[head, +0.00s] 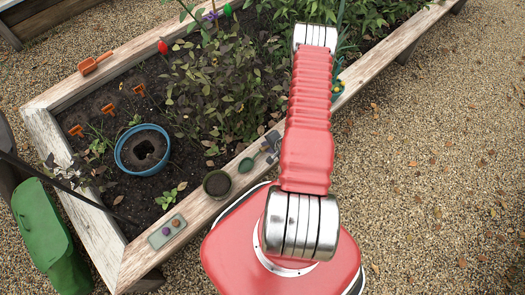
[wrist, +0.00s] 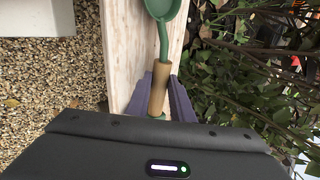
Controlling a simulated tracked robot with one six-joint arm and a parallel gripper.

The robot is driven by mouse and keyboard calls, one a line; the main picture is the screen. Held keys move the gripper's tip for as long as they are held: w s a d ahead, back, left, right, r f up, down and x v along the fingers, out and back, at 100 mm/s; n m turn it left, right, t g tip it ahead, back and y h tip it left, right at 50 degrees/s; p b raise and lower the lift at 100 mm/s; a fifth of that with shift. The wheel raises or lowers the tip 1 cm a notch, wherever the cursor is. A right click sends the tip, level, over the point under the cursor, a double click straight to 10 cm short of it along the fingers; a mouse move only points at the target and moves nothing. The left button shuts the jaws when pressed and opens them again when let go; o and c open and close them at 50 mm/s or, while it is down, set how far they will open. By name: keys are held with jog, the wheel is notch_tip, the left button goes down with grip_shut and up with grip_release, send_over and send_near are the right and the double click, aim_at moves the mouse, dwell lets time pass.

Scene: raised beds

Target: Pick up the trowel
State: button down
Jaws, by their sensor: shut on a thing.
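The trowel has a green scoop and neck and a wooden handle. In the wrist view the trowel (wrist: 158,88) lies in line with the pale wooden rim, scoop pointing up the picture. My gripper (wrist: 158,92) has its purple jaws on both sides of the wooden handle, shut on it. In the head view the green scoop of the trowel (head: 245,165) shows over the bed's front rim, left of my arm. My arm hides much of my gripper there. I cannot tell whether the trowel touches the rim.
The raised bed's rim (head: 62,128) surrounds soil and leafy plants (head: 225,90). A small dark pot (head: 217,184) and a grey tray (head: 167,231) stand on the front rim. A blue-rimmed pot (head: 125,163) sits in the soil. An orange scoop (head: 95,63) lies on the back-left rim. Gravel (head: 440,180) is open at right.

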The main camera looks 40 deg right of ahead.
aim_at(267, 148)
jog(key=shift+r, duration=0.1)
notch_tip(267, 148, up, 10)
dwell(0.8)
dwell(1.0)
